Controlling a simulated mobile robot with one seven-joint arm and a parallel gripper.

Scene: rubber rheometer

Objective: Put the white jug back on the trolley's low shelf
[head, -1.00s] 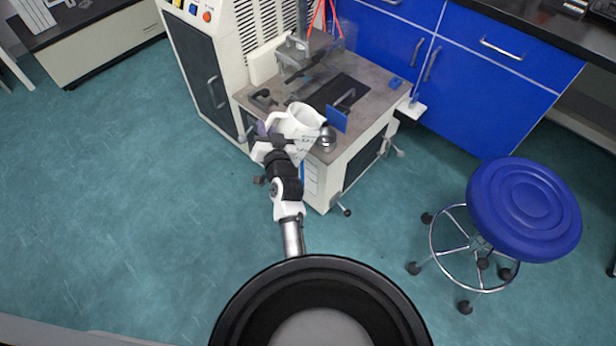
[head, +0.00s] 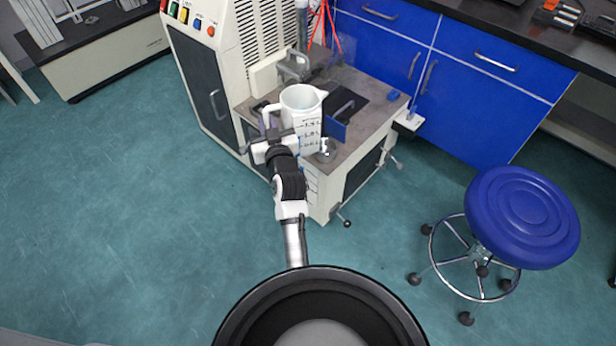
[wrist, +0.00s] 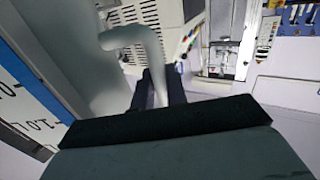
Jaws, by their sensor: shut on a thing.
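The white jug (head: 300,118) is upright in the head view, with a dark scale on its side, its handle at the left and its spout at the right. My gripper (head: 268,142) is at the jug's left side, shut on its handle. The wrist view shows the handle (wrist: 155,75) between my dark fingers (wrist: 160,92), with part of the jug's scale (wrist: 35,125) at the left. The jug overlaps the machine's grey bench top in the picture; I cannot tell whether it touches it. I see no trolley that I can make out for certain.
The machine's bench top (head: 365,130) carries a blue plate (head: 335,130) and a round metal part (head: 326,154) beside the jug. A blue stool (head: 522,218) stands at the right. Blue cabinets (head: 480,80) line the back. The floor (head: 130,220) at the left is clear.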

